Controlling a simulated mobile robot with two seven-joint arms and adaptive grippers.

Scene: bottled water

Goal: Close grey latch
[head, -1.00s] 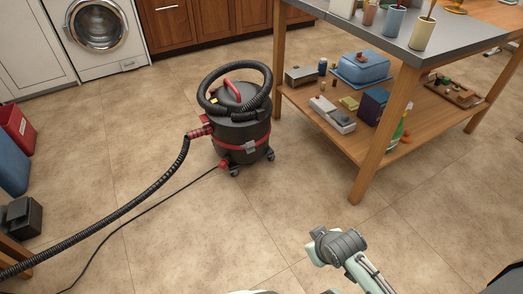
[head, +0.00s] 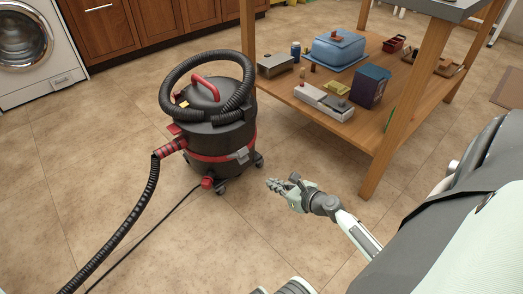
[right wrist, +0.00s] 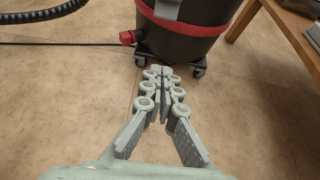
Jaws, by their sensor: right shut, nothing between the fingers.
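A black vacuum cleaner (head: 208,135) with a red band stands on the floor, left of centre in the head view. Its grey latch (head: 241,155) sits on the red band at the front right; I cannot tell whether it is open or closed. My right gripper (head: 270,184) is shut and empty, low over the floor, in front and to the right of the vacuum, apart from it and below the latch. In the right wrist view the shut fingers (right wrist: 160,73) point toward the vacuum's lower body (right wrist: 175,42), and a grey part, likely the latch (right wrist: 167,9), shows at the top edge.
A wooden table (head: 393,125) with a loaded lower shelf stands right of the vacuum; its front leg is close to my right arm. A black hose (head: 135,215) and a thin cord (head: 150,232) run to the lower left. Open floor lies in front.

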